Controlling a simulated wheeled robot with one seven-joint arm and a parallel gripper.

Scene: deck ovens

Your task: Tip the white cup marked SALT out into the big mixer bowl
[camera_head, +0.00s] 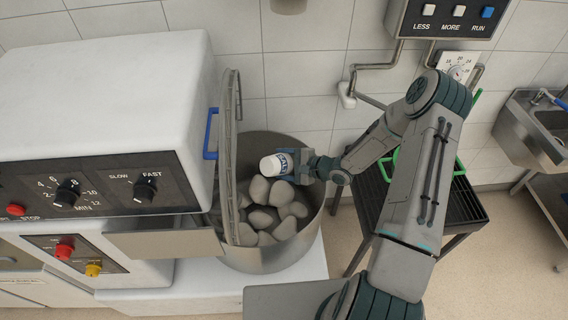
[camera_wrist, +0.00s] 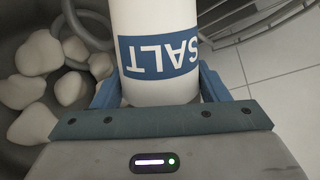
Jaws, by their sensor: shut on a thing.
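My gripper (camera_head: 309,165) is shut on the white cup marked SALT (camera_head: 275,164) and holds it over the big mixer bowl (camera_head: 266,259). In the head view the cup lies tilted well over, pointing left. In the wrist view the cup's blue label (camera_wrist: 158,56) reads upside down between my fingers. The mouth of the cup and any salt in it are not visible. Several pale lumps (camera_head: 262,219) lie in the bowl, and they also show in the wrist view (camera_wrist: 38,52).
The mixer's wire guard (camera_head: 231,150) stands upright at the bowl's left side, by the white mixer body (camera_head: 110,90). A dark slatted stand (camera_head: 466,208) with a green-handled thing is right of the bowl. A sink (camera_head: 545,130) is far right.

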